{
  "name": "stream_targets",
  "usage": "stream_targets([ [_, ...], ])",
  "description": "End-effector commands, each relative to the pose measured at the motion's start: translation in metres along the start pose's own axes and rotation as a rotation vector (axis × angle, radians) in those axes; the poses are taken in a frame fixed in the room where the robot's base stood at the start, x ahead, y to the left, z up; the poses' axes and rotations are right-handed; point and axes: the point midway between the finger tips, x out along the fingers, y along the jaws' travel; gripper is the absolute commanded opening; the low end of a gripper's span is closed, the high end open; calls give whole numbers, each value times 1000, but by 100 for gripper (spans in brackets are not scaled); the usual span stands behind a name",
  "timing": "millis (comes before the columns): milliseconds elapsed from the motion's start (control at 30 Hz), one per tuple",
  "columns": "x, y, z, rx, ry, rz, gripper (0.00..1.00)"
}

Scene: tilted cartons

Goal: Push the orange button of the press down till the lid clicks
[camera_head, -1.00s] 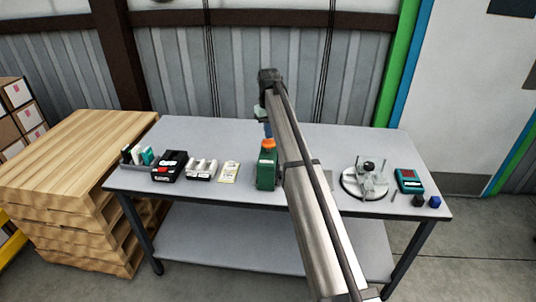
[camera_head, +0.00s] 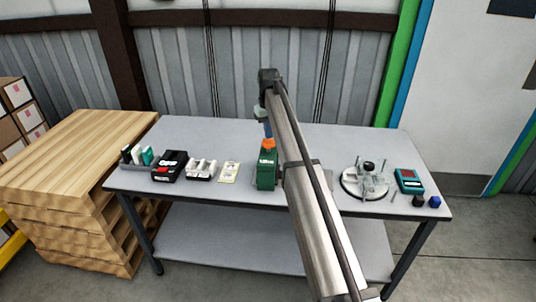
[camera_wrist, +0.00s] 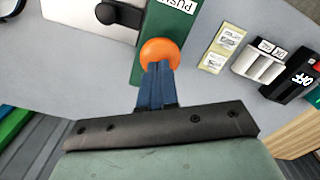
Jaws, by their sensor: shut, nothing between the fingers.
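The press is a green block (camera_head: 266,174) on the table, with an orange button (camera_head: 268,145) on top. In the wrist view the orange button (camera_wrist: 160,53) is a round knob on the green press body (camera_wrist: 147,30), beside a label reading PUSH. My gripper (camera_wrist: 159,68) has its blue fingers shut together, with the tips over the near part of the button. In the head view my gripper (camera_head: 267,133) points down right above the button. The tips look to be at the button, but I cannot tell whether they touch it. The lid cannot be made out.
A black device (camera_head: 169,166), a white tray (camera_head: 201,169) and a yellow card (camera_head: 229,172) are to the left of the press. The back of the table is clear.

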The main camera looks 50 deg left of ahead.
Motion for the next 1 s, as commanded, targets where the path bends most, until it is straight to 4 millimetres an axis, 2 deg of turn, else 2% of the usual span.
stream_targets([
  [533, 1, 0, 0, 0, 0, 0, 0],
  [1000, 14, 0, 0, 0, 0, 0, 0],
])
